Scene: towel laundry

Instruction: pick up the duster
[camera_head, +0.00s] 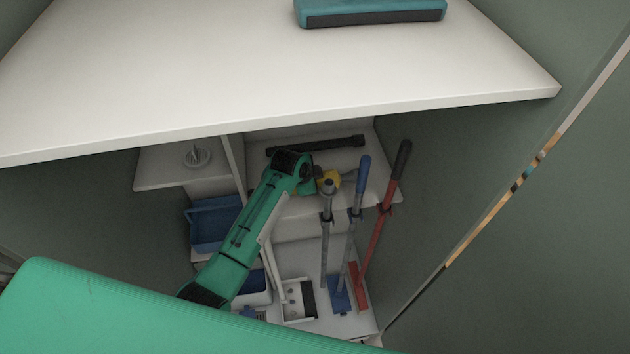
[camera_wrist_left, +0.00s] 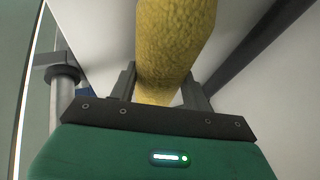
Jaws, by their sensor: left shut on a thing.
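The duster has a fuzzy yellow head. In the left wrist view the yellow duster (camera_wrist_left: 175,35) runs between the two grey fingers of my left gripper (camera_wrist_left: 160,88), which is shut on it. In the head view my left gripper (camera_head: 316,181) reaches into the cupboard at shelf height, and only a small yellow part of the duster (camera_head: 329,182) shows beside it. The rest of the duster is hidden there. My right gripper is in neither view.
Poles with a grey (camera_head: 326,235), a blue (camera_head: 363,175) and a red (camera_head: 378,230) shaft or grip stand just right of the gripper. A dark bar (camera_head: 338,142) lies behind on the shelf. A blue bin (camera_head: 212,222) is at left. The white top (camera_head: 250,80) overhangs.

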